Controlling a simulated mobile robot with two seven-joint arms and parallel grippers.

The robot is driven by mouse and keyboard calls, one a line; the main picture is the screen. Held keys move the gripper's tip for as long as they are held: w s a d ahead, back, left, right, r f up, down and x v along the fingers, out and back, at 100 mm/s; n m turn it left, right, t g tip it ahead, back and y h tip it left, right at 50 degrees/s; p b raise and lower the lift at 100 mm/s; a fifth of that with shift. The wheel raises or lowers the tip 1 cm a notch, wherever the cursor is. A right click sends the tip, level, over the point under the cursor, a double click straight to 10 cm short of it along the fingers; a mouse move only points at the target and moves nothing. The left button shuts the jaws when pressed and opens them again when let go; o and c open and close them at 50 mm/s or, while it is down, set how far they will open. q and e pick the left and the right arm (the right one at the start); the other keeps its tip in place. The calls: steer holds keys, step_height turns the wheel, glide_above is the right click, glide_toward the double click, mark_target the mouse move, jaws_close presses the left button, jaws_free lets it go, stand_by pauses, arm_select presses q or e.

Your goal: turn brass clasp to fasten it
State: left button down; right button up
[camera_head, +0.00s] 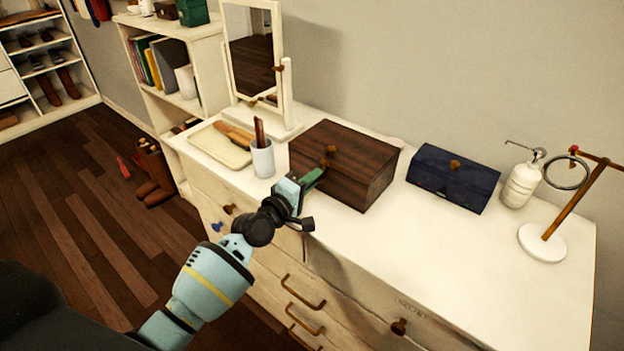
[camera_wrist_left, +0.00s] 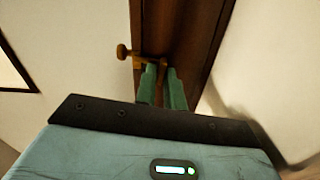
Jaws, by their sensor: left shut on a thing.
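The dark brown wooden box (camera_head: 345,160) sits shut on the white dresser top. A brass clasp (camera_head: 325,163) is on its front, largely covered by my left gripper in the head view. My left gripper (camera_head: 318,173) reaches the box front from the lower left. Its green fingers (camera_wrist_left: 163,72) are shut on the clasp at their tips. My right gripper is not in view.
A white cup (camera_head: 262,160) with a brush and a tray (camera_head: 222,146) stand left of the box. A mirror (camera_head: 253,60) is behind them. A navy box (camera_head: 453,180), a pump bottle (camera_head: 521,185) and a ring stand (camera_head: 543,242) are to the right. The dresser's front right (camera_head: 450,260) is clear.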

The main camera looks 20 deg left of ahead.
arm_select(q)
steer(key=shift+f+n, duration=0.1)
steer(key=shift+n, duration=0.7)
steer(key=c, duration=1.6)
jaws_free()
steer(key=shift+s, duration=0.1)
steer(key=v, duration=0.6)
steer(key=shift+s, duration=0.1)
steer(key=shift+v, duration=0.8)
